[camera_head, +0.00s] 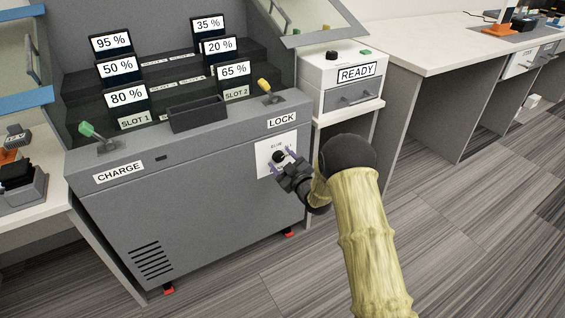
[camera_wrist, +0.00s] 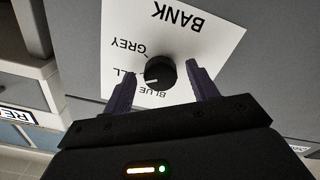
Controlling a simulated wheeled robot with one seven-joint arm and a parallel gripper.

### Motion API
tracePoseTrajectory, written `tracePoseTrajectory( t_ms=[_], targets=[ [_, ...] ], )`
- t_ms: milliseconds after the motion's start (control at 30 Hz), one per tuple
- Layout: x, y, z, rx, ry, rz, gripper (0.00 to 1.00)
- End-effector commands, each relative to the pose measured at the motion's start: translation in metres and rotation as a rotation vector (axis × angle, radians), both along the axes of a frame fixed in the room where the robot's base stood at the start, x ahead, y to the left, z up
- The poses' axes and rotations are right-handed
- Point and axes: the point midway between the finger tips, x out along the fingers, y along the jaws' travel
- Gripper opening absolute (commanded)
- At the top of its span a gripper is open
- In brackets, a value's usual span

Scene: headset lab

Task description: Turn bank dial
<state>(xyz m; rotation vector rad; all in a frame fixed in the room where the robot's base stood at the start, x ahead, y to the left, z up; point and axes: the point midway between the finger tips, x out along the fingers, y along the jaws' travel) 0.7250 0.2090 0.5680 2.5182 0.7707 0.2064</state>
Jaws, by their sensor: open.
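The bank dial (camera_wrist: 160,70) is a round black knob on a white plate (camera_wrist: 222,42), which is upside down in the wrist view. The plate reads BANK, GREY and BLUE, and a further label ending in LL is partly covered by a finger. The dial's white mark points toward that LL label. My gripper (camera_wrist: 163,64) is open, with one purple finger on each side of the dial and small gaps showing. In the head view, my gripper (camera_head: 280,157) is at the plate (camera_head: 263,165) on the grey cabinet's front.
Open carpet (camera_head: 455,230) lies to the right.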

Motion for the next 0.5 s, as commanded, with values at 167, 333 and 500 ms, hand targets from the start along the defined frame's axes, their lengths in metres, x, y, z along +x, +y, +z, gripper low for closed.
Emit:
tracePoseTrajectory(
  t_ms=[167, 333, 500],
  targets=[
    [-0.0003, -0.0001, -0.0001, 0.000, 0.000, 0.000, 0.41],
    [-0.0003, -0.0002, -0.0002, 0.000, 0.000, 0.000, 0.14],
    [-0.0003, -0.0004, 0.0000, 0.004, 0.003, 0.000, 0.14]
  ],
)
